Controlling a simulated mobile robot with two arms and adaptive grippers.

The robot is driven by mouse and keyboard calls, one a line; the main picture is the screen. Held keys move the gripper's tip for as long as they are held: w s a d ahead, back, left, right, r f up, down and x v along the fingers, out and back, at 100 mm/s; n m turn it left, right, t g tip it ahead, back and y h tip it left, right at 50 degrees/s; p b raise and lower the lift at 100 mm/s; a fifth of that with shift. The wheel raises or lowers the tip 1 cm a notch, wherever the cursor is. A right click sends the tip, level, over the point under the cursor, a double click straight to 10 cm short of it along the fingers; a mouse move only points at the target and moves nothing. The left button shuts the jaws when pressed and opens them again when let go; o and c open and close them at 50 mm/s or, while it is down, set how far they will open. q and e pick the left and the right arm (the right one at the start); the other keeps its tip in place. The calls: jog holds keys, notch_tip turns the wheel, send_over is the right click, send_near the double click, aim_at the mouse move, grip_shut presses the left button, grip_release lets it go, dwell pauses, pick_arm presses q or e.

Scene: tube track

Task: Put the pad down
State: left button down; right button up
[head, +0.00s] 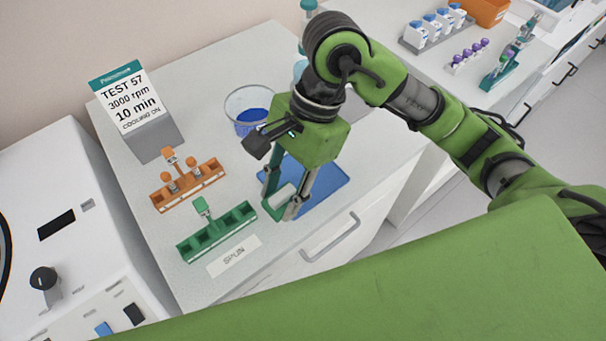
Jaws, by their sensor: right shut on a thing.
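My right gripper (280,208) points down over the front left part of a blue mat (325,184) on the white counter. Its fingers are shut on a small pale pad (284,196), which shows between them. The fingers hide part of the pad, and I cannot tell whether it touches the mat or hangs just above it. My left gripper is not in view.
A green rack (217,232) and a "SPUN" label (234,256) lie left of the gripper. An orange rack (187,187), a sign (130,98) and a clear tub with blue contents (250,115) stand behind. A white machine (60,220) is at the left.

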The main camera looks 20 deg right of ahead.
jog(key=shift+a+r+m, duration=0.15)
jog(key=shift+a+m, duration=0.05)
jog(key=shift+m, duration=0.1)
jog(key=w+d+f+p, duration=0.4)
jog(key=w+d, duration=0.1)
jog(key=w, duration=0.3)
jog(key=p, duration=0.2)
send_over(298, 181)
jog(key=f, duration=0.3)
jog(key=d+f, duration=0.1)
jog(key=f, duration=0.1)
jog(key=shift+w+f, duration=0.2)
jog(key=shift+f, duration=0.05)
jog(key=shift+w+d+f+p, duration=0.1)
jog(key=shift+d+f+p, duration=0.15)
jog(key=shift+p, duration=0.2)
notch_tip(298, 181, down, 2)
jog(key=shift+a+f+p, duration=0.1)
jog(key=shift+f+p, duration=0.05)
jog(key=shift+p, duration=0.7)
jog(key=shift+f, duration=0.35)
